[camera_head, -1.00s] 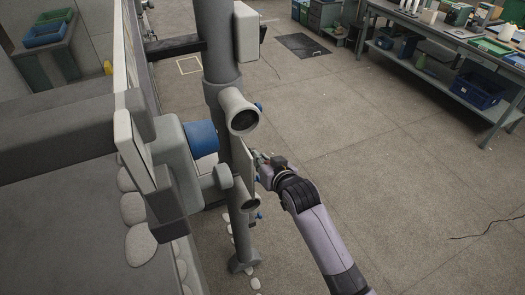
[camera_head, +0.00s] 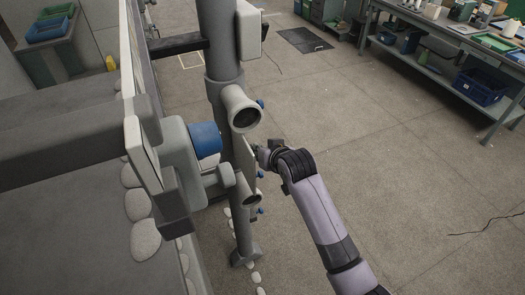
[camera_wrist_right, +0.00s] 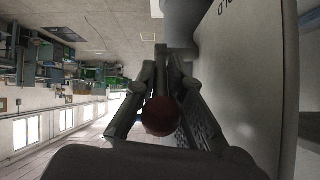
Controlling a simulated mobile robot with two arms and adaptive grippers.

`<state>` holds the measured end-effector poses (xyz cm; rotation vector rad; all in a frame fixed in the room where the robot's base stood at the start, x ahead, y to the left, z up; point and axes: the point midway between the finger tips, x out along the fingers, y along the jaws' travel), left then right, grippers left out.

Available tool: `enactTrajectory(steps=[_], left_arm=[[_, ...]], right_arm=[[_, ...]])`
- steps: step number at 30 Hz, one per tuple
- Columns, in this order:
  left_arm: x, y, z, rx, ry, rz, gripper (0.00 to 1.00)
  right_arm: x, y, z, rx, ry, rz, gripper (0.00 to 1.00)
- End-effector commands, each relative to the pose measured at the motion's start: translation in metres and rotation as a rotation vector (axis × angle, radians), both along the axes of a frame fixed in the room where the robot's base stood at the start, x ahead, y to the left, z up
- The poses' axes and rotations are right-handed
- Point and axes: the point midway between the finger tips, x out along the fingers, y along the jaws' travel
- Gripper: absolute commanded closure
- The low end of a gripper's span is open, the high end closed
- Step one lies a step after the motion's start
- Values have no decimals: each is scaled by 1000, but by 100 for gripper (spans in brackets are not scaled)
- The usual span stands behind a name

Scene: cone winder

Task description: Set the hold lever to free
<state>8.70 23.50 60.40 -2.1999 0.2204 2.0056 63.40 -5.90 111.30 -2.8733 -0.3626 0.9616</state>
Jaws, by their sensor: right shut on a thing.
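The hold lever's dark red ball knob (camera_wrist_right: 160,116) sits between the fingers of my right gripper (camera_wrist_right: 160,75) in the right wrist view. The fingers are closed in on the lever from both sides. A pale plate (camera_wrist_right: 245,70) with part of a dark label stands close along the right of the fingers. In the head view my right gripper (camera_head: 262,155) is small, beside the grey column (camera_head: 222,95) and partly hidden by the plate's edge. The lever itself cannot be made out there. My left gripper is not in view.
Grey cup-like fittings (camera_head: 240,108) and a blue cylinder (camera_head: 205,140) stick out near the column. A machine body with pale cones (camera_head: 138,205) fills the left. A workbench (camera_head: 455,45) stands at the back right. The floor between is open.

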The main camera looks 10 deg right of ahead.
Motion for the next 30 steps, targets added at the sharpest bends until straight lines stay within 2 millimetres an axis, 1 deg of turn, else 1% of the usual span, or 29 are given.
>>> enactTrajectory(steps=[1, 10, 17, 20, 23, 26, 30], left_arm=[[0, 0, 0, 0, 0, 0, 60], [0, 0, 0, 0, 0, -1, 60], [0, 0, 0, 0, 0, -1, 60], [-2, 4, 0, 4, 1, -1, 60], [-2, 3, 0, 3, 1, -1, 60], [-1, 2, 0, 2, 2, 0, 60], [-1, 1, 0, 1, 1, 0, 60]], right_arm=[[0, 1, 0, 1, 0, 2, 89], [-1, 2, 0, 3, -1, 3, 69], [0, 1, 0, 2, -1, 2, 68], [-1, 1, 0, 1, -1, 1, 68], [-4, -1, 3, 1, -1, 1, 68], [-12, -3, 10, 1, -3, 0, 68], [-31, -9, 24, 1, -4, 2, 68]])
